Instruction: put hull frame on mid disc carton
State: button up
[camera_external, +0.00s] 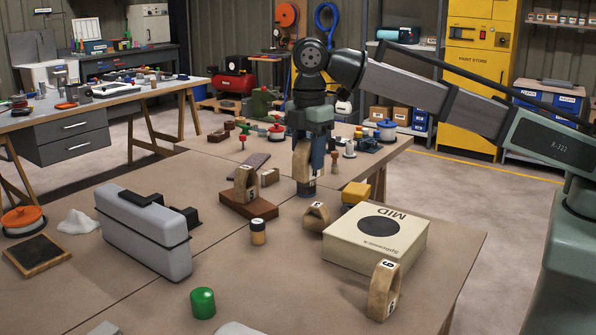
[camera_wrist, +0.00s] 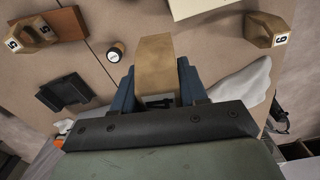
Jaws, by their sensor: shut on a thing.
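My gripper (camera_external: 309,160) is shut on a tan wooden hull frame (camera_external: 300,163) and holds it above the table, behind and left of the carton. In the wrist view the frame (camera_wrist: 155,64) sits between the two blue fingers of my gripper (camera_wrist: 157,90); its lower part is hidden. The mid disc carton (camera_external: 343,247) is a cream box marked MID with a black disc on its top, on the table at right. A strip of what looks like the same carton (camera_wrist: 196,8) shows at the wrist view's top edge. The carton's top looks clear.
A numbered wooden frame (camera_external: 384,290) stands close in front of the carton, and a smaller one (camera_external: 316,216) beside its left. Another frame (camera_external: 246,184) stands on a brown block (camera_external: 248,207). A small jar (camera_external: 258,232), a grey case (camera_external: 143,235) and a green cylinder (camera_external: 203,303) stand farther left.

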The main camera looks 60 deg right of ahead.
jog(key=s+d+f+m, duration=0.2)
jog(key=s+d, duration=0.8)
jog(key=s, duration=0.2)
send_over(379, 226)
jog(key=shift+m, duration=0.3)
jog(key=shift+f, duration=5.05)
jog(key=shift+f, duration=0.15)
jog(key=o, duration=1.1)
notch_tip(379, 226, up, 12)
jog(key=shift+r, duration=0.15)
jog(key=shift+o, duration=0.6)
